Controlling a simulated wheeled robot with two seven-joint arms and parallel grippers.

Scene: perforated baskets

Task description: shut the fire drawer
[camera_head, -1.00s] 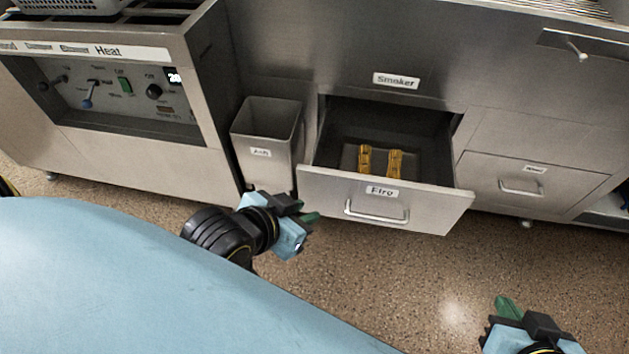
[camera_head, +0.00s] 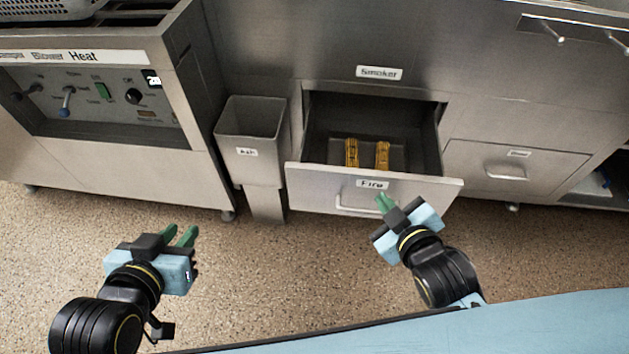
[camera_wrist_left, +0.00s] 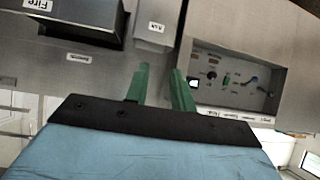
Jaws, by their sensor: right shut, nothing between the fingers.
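The fire drawer (camera_head: 420,192) is a steel drawer with a "Fire" label and a bar handle, pulled out under the "Smoker" label. Two yellow-brown bundles (camera_head: 352,153) lie inside it. My right gripper (camera_head: 384,203) is shut and empty, its green fingertips in front of the drawer face near the handle; I cannot tell whether they touch. My left gripper (camera_head: 181,236) is open and empty above the floor, left of the drawer. In the left wrist view its green fingers (camera_wrist_left: 160,85) are apart, and the drawer front (camera_wrist_left: 75,15) shows upside down at the upper left.
A steel ash bin (camera_head: 248,150) stands just left of the drawer. A heat control cabinet (camera_head: 110,165) is further left. A closed drawer (camera_head: 515,165) is at the right. The speckled floor in front is clear.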

